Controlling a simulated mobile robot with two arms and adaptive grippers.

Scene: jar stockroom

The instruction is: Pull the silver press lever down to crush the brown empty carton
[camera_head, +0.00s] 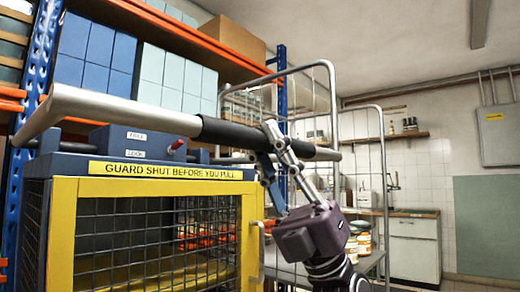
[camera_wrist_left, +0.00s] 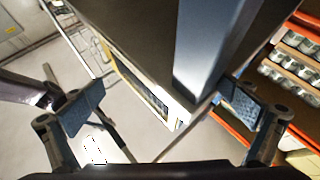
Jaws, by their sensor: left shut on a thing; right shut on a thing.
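The silver press lever (camera_head: 125,108) runs across the top of the press, roughly level, with a black grip (camera_head: 228,133) on its right part. My right gripper (camera_head: 279,150) is shut on the black grip from the front right. Below is the press's yellow-framed mesh guard (camera_head: 62,235), labelled GUARD SHUT BEFORE YOU PULL; it looks shut. The brown empty carton cannot be made out behind the mesh. My left gripper (camera_wrist_left: 163,106) shows only in the left wrist view, its fingers wide apart around a blue-grey part of the press (camera_wrist_left: 200,60); exact contact is unclear.
Blue and pale boxes stand on the orange-beamed shelf (camera_head: 190,35) behind the press. A wire cage trolley (camera_head: 332,95) stands just behind my right gripper. A white cabinet (camera_head: 413,250) is at the far right. Jars on shelving (camera_wrist_left: 290,70) show in the left wrist view.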

